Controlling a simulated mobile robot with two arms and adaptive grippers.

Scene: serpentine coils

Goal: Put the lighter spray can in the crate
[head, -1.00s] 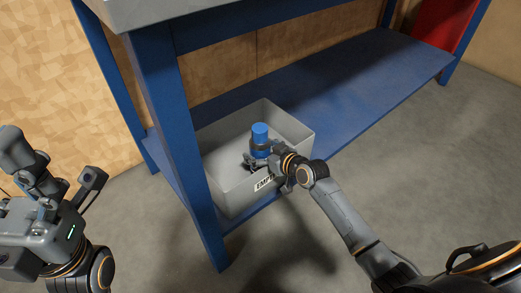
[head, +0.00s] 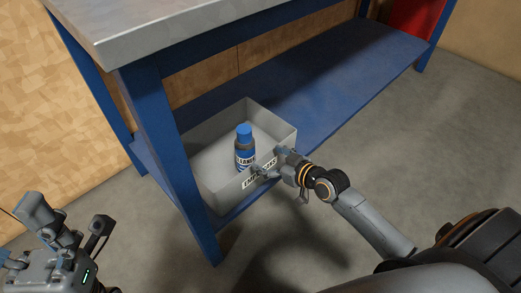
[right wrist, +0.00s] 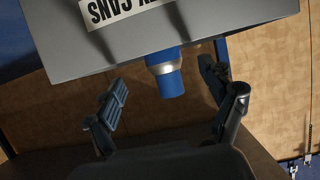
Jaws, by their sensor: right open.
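The spray can (head: 244,152), with a blue cap and a dark label band, stands upright inside the grey crate (head: 190,160). Its blue cap (right wrist: 171,82) and silvery shoulder also show in the right wrist view, past the crate's edge (right wrist: 225,22). My right gripper (head: 270,161) is at the crate's front wall, close beside the can.
The crate, labelled for empty cans, sits on the blue lower shelf (head: 340,85) of a workbench (head: 150,30). A blue bench leg (head: 165,150) stands just left of the crate. The shelf right of the crate is clear. A red object (head: 408,18) stands at the back right.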

